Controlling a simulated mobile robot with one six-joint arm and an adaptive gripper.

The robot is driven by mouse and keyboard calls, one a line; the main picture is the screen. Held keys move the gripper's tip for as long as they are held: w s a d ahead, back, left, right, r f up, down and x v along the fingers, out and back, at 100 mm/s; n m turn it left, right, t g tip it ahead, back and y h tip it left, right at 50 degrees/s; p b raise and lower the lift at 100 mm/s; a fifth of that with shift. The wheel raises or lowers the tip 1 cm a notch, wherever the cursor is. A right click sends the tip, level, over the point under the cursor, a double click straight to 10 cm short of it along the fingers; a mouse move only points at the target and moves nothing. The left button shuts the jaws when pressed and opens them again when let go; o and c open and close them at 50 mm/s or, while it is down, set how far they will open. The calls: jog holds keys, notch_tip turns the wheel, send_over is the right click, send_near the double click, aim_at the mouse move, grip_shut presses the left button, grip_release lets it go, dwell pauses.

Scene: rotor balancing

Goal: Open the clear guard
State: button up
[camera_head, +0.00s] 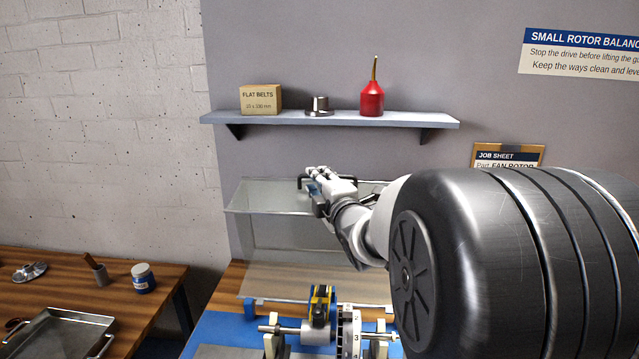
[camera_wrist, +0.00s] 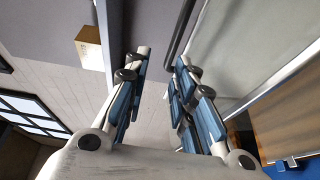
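The clear guard (camera_head: 285,238) is a see-through box-like cover standing up behind the rotor stand, its lower edge near the blue base. A dark handle (camera_head: 303,182) is at its upper edge; part of it is hidden by my gripper. My gripper (camera_head: 318,180) is at this handle. In the wrist view my gripper (camera_wrist: 160,62) has its fingers apart, with a clear gap between them. The dark handle bar (camera_wrist: 178,35) passes close to the right finger's tip; I cannot tell whether they touch. The guard's pale panel (camera_wrist: 235,45) lies to the right there.
The rotor stand (camera_head: 318,335) is below the guard, with a numbered wheel (camera_head: 348,330). A shelf (camera_head: 220,118) above holds a flat belts box (camera_head: 260,99), a metal part (camera_head: 319,106) and a red oiler (camera_head: 371,99). A side bench (camera_head: 60,290) stands left. My arm hides the right side.

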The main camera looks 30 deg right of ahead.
dwell(0.3)
jog(key=v, duration=0.7)
jog(key=shift+s+a, duration=0.1)
jog(key=shift+s, duration=0.2)
